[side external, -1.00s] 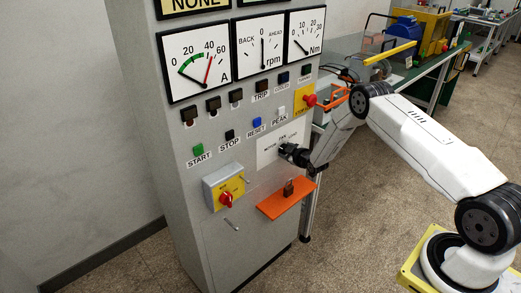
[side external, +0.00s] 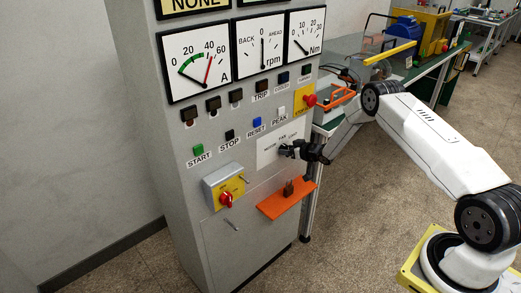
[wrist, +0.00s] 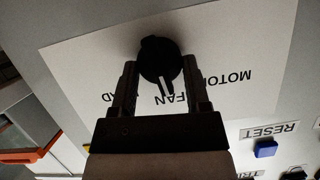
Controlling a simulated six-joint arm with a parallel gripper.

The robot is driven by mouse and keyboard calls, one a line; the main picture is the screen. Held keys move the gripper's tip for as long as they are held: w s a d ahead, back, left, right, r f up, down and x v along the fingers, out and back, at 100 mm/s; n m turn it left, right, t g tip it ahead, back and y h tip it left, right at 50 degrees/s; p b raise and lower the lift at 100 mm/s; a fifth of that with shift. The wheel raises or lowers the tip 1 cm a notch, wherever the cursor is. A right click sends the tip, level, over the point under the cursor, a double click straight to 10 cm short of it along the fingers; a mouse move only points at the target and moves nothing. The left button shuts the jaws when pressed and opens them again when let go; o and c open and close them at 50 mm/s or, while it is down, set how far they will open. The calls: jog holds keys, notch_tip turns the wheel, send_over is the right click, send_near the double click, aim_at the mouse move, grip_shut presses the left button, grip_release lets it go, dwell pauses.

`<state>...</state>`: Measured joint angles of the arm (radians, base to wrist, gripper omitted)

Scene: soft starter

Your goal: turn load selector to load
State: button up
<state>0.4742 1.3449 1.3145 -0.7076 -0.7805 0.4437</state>
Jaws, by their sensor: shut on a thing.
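The load selector is a black round knob (wrist: 158,57) with a white pointer mark on a white label plate (wrist: 90,60). The wrist view shows the plate upside down. The pointer mark is towards the FAN label (wrist: 174,100). MOTOR (wrist: 228,82) is to its right, and the left label is mostly hidden by a finger, with only its last letters showing. My gripper (wrist: 160,70) is shut on the knob, one finger on each side. In the side view my gripper (side external: 288,151) is at the plate, and it hides the knob there.
An orange shelf (side external: 270,209) with a small brown item juts out below the selector. A red emergency button (side external: 309,101) on yellow is above right. A red rotary switch (side external: 226,199) is lower left. A blue RESET button (wrist: 266,149) is near in the wrist view.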

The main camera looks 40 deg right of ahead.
jog(key=m+y, duration=0.2)
jog(key=m, duration=0.1)
jog(key=m+y, duration=0.1)
jog(key=shift+d+f+m+t, duration=0.15)
jog(key=shift+d+m+t, duration=0.15)
jog(key=shift+f+m+y, duration=0.15)
jog(key=shift+m+y, duration=0.65)
jog(key=shift+m, duration=0.4)
jog(key=shift+d+m+t+y, duration=0.1)
jog(key=shift+m+t+y, duration=0.55)
jog(key=shift+m, duration=0.75)
jog(key=o, duration=1.3)
jog(key=shift+s+d, duration=0.1)
jog(key=shift+v, duration=3.75)
